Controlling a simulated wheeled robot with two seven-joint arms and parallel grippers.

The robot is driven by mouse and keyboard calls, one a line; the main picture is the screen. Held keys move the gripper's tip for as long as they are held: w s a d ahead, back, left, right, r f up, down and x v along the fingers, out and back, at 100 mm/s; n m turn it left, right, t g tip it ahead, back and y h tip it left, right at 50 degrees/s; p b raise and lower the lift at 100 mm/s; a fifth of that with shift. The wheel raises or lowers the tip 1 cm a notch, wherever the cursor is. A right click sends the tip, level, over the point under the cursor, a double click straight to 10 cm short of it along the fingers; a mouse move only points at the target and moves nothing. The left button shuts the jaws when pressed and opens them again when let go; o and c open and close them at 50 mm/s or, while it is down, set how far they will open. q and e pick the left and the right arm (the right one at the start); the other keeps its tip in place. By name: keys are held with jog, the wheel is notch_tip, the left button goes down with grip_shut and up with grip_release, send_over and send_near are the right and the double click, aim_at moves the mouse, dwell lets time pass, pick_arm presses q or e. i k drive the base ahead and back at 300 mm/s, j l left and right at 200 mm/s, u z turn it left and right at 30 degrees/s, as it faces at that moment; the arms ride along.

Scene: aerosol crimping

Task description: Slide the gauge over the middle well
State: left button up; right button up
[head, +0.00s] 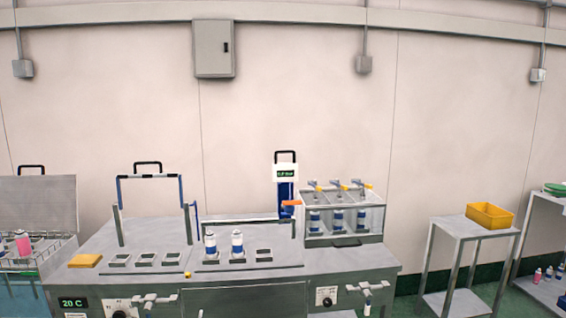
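The gauge (286,173) is an upright unit with a white head, a green-lit display, a black top handle and a blue body. An orange handle (291,203) is at its lower front. It stands at the right end of a low rail (250,221) behind a plate with three wells. Spray cans stand in the left well (210,246) and the middle well (237,245). The right well (264,256) looks empty. The gauge is right of the middle well, apart from it. Neither gripper shows.
A row of three empty wells (146,260) lies left under a hinged frame (150,177). A clear case (341,214) with several valves and cans stands right of the gauge. A yellow block (85,261) lies at the bench's left. A yellow bin (490,216) sits on a side stand.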

aim_at(285, 175)
jog(key=u, duration=0.2)
jog(key=i+l+u, duration=0.45)
jog(key=l, duration=0.2)
jog(key=l+u, duration=0.2)
jog(key=l, duration=0.15)
jog(key=i+l+u, duration=0.2)
jog(key=l, duration=0.2)
jog(key=k+j, duration=0.05)
jog(key=k, duration=0.05)
